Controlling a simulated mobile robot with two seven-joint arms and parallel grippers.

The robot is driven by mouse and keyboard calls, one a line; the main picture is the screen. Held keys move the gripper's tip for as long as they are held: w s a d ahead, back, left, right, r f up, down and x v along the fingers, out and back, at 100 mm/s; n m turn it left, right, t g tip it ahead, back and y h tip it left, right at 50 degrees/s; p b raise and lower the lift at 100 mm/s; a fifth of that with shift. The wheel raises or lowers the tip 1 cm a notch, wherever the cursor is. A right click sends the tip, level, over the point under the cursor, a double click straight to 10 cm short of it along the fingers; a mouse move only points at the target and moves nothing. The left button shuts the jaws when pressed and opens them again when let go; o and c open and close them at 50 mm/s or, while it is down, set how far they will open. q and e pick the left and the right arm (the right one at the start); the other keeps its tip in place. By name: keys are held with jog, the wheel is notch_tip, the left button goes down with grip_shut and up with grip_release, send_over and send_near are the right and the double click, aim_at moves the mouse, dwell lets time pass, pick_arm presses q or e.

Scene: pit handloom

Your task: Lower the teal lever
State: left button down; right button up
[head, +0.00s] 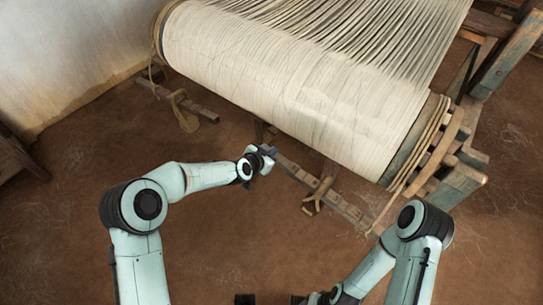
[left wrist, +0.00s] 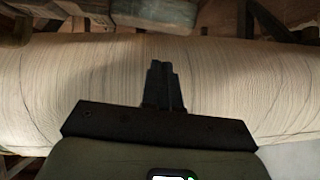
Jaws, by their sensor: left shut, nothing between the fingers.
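My left gripper (head: 267,154) is shut and empty, in front of the low edge of the big cloth roll (head: 290,85). Its closed dark fingers (left wrist: 164,85) show in the left wrist view against the pale roll (left wrist: 250,80). A small bluish patch shows right at the fingertips in the head view; I cannot tell whether it is the teal lever or part of my gripper. No lever stands out clearly elsewhere. My right arm comes in at the lower right, and its gripper end is at the bottom edge, too cut off to read.
A slotted wooden bar (head: 325,192) runs below the roll, close to the left gripper. Worn blue-green frame timbers (head: 508,58) stand at the right. A wooden piece with a hooked part (head: 184,108) lies at the left. The brown floor (head: 60,210) at the left is clear.

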pick_arm(q)
jog(key=shift+w+f, duration=0.2)
jog(key=shift+f, duration=0.5)
jog(key=shift+w+f, duration=0.2)
jog(key=shift+f, duration=0.45)
jog(key=shift+w+f, duration=0.2)
jog(key=shift+f, duration=0.5)
pick_arm(e)
jog(key=shift+f, duration=0.1)
